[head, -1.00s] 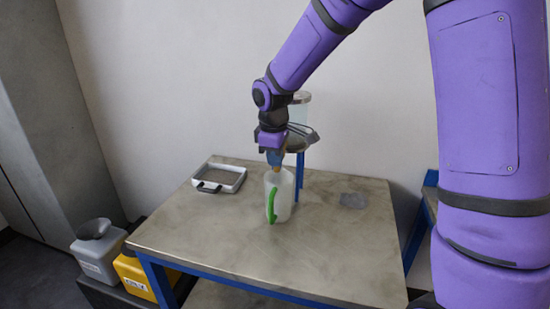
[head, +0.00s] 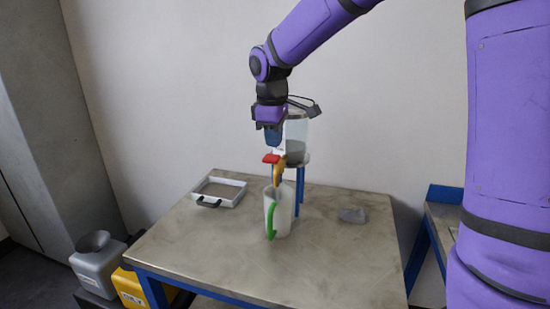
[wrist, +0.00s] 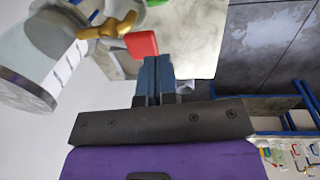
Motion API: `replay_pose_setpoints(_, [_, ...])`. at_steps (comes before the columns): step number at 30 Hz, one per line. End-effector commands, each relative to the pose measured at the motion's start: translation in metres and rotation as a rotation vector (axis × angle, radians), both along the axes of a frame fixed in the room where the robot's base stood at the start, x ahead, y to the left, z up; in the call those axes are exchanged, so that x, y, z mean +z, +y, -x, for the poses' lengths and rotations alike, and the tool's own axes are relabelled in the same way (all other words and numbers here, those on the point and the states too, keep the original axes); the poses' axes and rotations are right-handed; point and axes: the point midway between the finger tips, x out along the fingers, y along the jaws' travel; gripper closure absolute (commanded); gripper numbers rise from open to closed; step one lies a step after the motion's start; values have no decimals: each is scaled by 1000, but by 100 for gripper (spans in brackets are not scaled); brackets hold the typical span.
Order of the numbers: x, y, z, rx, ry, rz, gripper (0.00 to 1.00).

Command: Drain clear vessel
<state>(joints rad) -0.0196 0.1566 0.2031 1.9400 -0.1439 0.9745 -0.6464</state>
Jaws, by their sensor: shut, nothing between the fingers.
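The clear vessel (head: 296,138) stands on a blue stand (head: 299,185) at the back of the table; it also shows in the wrist view (wrist: 50,45). A brass valve (head: 280,172) with a red handle (head: 271,158) sits at its lower front. A white jug (head: 284,212) with a green handle stands upright on the table below the valve. My gripper (head: 273,142) is shut and empty, just above the red handle. In the wrist view my gripper's shut fingers (wrist: 154,78) are close to the red handle (wrist: 142,44); I cannot tell whether they touch.
A white frame with a black handle (head: 219,191) lies at the table's left. Grey (head: 98,258) and yellow (head: 130,288) containers stand left of the table. The table's front is clear.

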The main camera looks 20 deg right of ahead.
Motion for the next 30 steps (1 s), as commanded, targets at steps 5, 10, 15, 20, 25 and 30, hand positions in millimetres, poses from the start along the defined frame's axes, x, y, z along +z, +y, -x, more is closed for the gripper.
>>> replay_pose_setpoints(5, [27,0,0,0,-2,0,100])
replay_pose_setpoints(10, [39,0,0,1,0,0,100])
replay_pose_setpoints(15, [41,0,0,1,1,0,100])
replay_pose_setpoints(20, [41,0,0,1,1,0,100])
replay_pose_setpoints(25, [41,0,0,0,1,1,100])
replay_pose_setpoints(30, [50,-5,14,-39,-21,-3,100])
